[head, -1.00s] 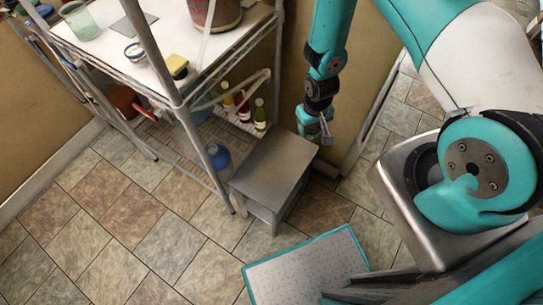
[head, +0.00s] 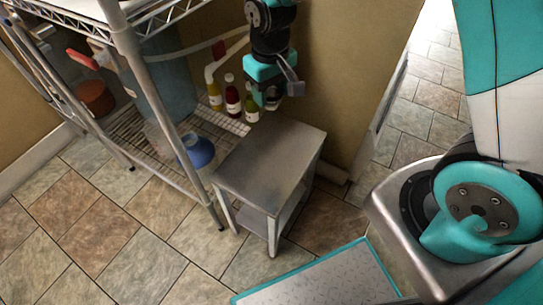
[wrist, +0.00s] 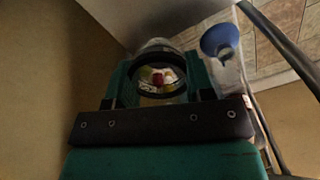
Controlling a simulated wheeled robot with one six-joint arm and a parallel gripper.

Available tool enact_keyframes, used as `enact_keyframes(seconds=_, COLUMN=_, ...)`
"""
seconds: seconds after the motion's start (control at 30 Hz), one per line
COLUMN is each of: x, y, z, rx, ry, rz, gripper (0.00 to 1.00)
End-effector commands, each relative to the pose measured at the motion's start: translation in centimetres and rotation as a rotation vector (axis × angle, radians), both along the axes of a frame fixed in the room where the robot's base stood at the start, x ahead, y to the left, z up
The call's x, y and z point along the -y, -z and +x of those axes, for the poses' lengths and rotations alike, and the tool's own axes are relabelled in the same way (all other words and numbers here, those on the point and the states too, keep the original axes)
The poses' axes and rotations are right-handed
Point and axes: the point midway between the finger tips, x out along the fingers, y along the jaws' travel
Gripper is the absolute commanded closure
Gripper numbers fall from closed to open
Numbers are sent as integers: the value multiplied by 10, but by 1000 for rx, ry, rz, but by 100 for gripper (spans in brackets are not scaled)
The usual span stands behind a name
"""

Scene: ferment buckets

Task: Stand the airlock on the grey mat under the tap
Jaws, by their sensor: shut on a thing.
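In the head view my gripper (head: 272,97) hangs tilted downward above the far edge of a small metal stool, in front of some bottles. In the wrist view my gripper (wrist: 161,82) is shut on a clear round piece with a dark ring, which looks like the airlock (wrist: 157,46). Coloured shapes show through it.
The metal stool (head: 268,160) stands beside the wire shelf rack (head: 170,120). A blue funnel (head: 196,151), a bluish bucket (head: 165,85) and several bottles (head: 233,103) are on the lower shelf. A wall is close behind my gripper. Tiled floor in front is clear.

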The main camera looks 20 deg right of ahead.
Motion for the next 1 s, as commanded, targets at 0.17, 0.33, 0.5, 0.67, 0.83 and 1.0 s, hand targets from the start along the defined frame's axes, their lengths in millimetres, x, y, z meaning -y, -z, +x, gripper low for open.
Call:
enact_keyframes(seconds=0.17, x=0, y=52, z=-2, rx=-8, ry=0, rz=-2, gripper=74)
enact_keyframes(seconds=0.33, x=0, y=100, z=-1, rx=-7, ry=0, rz=-2, gripper=74)
enact_keyframes(seconds=0.5, x=0, y=135, z=-1, rx=-4, ry=0, rz=-1, gripper=74)
enact_keyframes(seconds=0.67, x=0, y=147, z=0, rx=-1, ry=0, rz=0, gripper=74)
enact_keyframes(seconds=0.83, x=0, y=166, z=-1, rx=-4, ry=0, rz=-1, gripper=74)
enact_keyframes(seconds=1.0, x=0, y=189, z=0, rx=-2, ry=0, rz=0, gripper=74)
